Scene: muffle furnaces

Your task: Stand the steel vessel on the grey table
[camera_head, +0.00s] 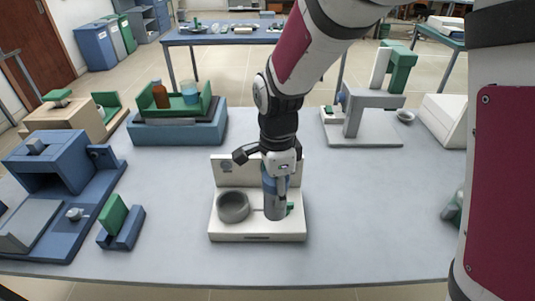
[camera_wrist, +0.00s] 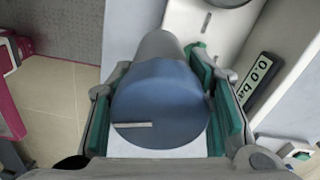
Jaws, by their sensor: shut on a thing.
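The steel vessel (camera_head: 275,206) is a grey cylinder with a blue upper end. My gripper (camera_head: 276,172) comes down from above and is shut on the vessel's blue upper part. In the wrist view the blue end (camera_wrist: 160,100) with a small pale bar lies between the green finger pads, and the grey body (camera_wrist: 158,46) extends beyond. The grey table (camera_head: 370,200) has a wide bare top.
A dark round ring (camera_head: 233,206) sits on the instrument, left of the vessel. The instrument's display (camera_wrist: 262,82) shows in the wrist view. The table right of the instrument is clear.

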